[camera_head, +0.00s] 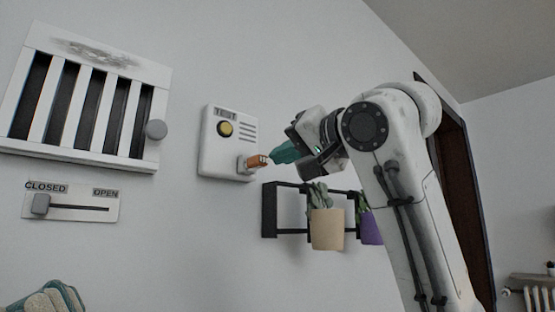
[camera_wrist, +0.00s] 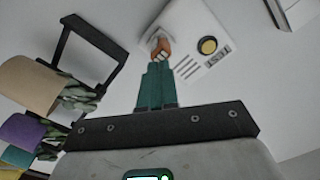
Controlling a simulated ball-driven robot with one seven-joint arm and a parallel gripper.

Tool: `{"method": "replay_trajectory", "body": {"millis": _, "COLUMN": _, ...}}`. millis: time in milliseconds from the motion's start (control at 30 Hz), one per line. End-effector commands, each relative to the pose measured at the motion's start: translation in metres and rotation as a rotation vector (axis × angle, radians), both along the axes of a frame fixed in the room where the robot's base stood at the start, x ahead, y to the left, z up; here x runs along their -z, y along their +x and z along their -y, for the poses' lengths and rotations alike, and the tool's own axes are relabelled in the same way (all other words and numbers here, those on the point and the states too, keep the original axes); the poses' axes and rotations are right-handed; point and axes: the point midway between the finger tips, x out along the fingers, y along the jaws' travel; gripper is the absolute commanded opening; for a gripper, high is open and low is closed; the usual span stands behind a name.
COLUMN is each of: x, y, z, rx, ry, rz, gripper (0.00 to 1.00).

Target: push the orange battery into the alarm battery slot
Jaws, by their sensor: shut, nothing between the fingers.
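The orange battery (camera_head: 257,160) sits partly in the slot at the lower right of the white wall alarm (camera_head: 219,135), with its outer end sticking out. My gripper (camera_head: 272,158) is shut and empty, its teal fingertips right at the battery's outer end. In the wrist view the battery (camera_wrist: 162,47) lies just beyond the tips of my shut fingers (camera_wrist: 158,63). I cannot tell whether the tips touch it. The alarm (camera_wrist: 205,45) also shows there, with its yellow button and TEST label. The slot (camera_head: 243,164) is mostly hidden by the battery.
A black wall rack (camera_head: 269,212) with potted plants, one in a beige pot (camera_head: 327,230), hangs below my gripper. A slatted vent (camera_head: 85,95) and a CLOSED/OPEN slider (camera_head: 70,205) are on the wall at left. The wall between vent and alarm is clear.

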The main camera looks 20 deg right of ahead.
Motion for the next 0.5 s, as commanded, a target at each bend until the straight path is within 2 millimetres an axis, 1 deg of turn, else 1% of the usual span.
{"method": "replay_trajectory", "body": {"millis": 167, "x": 0.000, "y": -0.008, "z": 0.003, "rx": 0.000, "ry": 0.000, "rz": 0.001, "gripper": 0.00}}
{"method": "replay_trajectory", "body": {"millis": 267, "x": 0.001, "y": -0.019, "z": 0.006, "rx": 0.000, "ry": 0.001, "rz": 0.003, "gripper": 0.00}}
{"method": "replay_trajectory", "body": {"millis": 500, "x": 0.002, "y": -0.063, "z": 0.020, "rx": 0.000, "ry": 0.001, "rz": 0.005, "gripper": 0.00}}
